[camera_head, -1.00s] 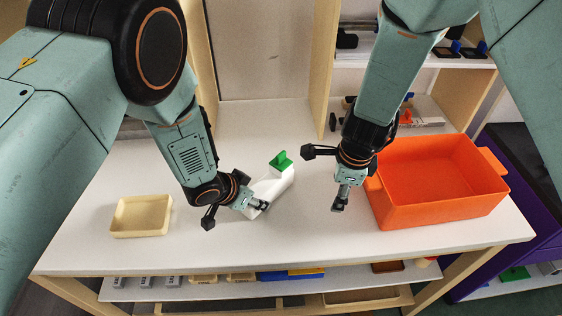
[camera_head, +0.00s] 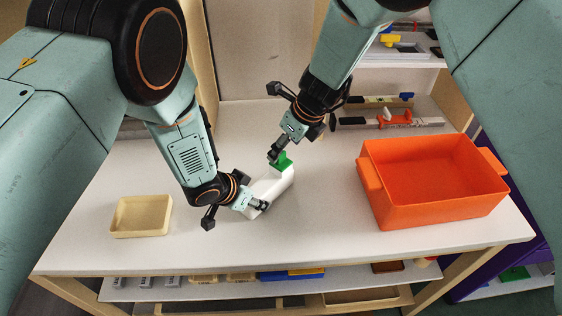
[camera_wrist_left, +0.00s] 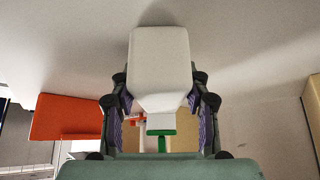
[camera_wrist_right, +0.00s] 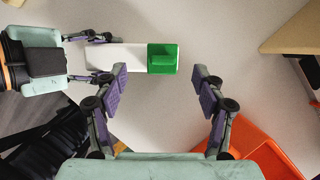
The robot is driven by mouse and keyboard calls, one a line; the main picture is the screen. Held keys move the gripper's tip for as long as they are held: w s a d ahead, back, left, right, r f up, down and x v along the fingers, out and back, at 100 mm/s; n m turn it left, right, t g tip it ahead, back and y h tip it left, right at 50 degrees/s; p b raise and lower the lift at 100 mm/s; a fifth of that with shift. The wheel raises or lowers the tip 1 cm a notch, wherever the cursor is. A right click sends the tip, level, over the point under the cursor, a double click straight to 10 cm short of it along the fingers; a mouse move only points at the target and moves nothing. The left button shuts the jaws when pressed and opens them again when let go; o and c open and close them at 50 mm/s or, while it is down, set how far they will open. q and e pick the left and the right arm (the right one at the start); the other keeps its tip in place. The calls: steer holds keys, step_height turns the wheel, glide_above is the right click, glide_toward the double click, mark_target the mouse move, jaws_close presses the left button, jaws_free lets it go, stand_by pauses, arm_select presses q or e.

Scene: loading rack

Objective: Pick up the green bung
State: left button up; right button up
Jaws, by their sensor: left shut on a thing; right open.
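The green bung (camera_head: 281,163) sits in the end of a white bottle (camera_head: 271,187) that is tilted above the white table. In the right wrist view the bung (camera_wrist_right: 162,58) is at the upper middle, and the bottle (camera_wrist_right: 118,57) runs left from it. My left gripper (camera_head: 258,206) is shut on the bottle near its lower end; the left wrist view shows the bottle (camera_wrist_left: 160,62) between its fingers. My right gripper (camera_head: 279,150) is open, close above the bung. In the right wrist view its fingers (camera_wrist_right: 160,85) stand apart, with nothing between them.
An orange bin (camera_head: 430,217) stands at the table's right. A shallow cream tray (camera_head: 140,232) lies at the left. Tools (camera_head: 390,122) lie at the back right. The table's front middle (camera_head: 310,240) is clear.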

steer(key=shift+x, duration=2.65)
steer(key=shift+w+d, duration=0.15)
steer(key=c, duration=1)
step_height(320, 180, up, 10)
steer(key=shift+c, duration=0.2)
steer(key=shift+f, duration=0.1)
steer(key=shift+f, duration=1.15)
